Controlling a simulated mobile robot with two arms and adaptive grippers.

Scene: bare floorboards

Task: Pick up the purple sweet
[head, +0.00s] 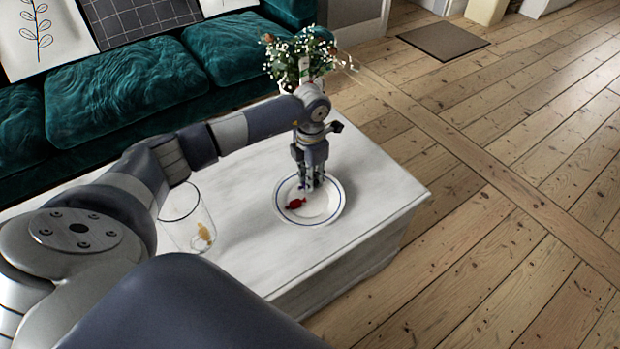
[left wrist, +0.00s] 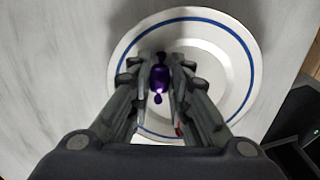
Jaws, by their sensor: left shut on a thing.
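The purple sweet (left wrist: 160,77) shows in the left wrist view between the fingertips of my left gripper (left wrist: 160,72), which is shut on it. The sweet is over a white plate with a blue ring (left wrist: 233,50); I cannot tell whether it still touches the plate. In the head view my left gripper (head: 309,188) points straight down at the plate (head: 328,213), and its fingers hide the purple sweet. A red sweet (head: 295,203) lies on the plate beside the gripper. My right gripper is not in view.
The plate stands on a white table (head: 375,200). A clear glass (head: 184,220) with something yellowish inside stands to its left. A flower bunch (head: 298,60) is behind my left arm. A green sofa (head: 130,80) is behind the table. Open floorboards (head: 500,220) lie to the right.

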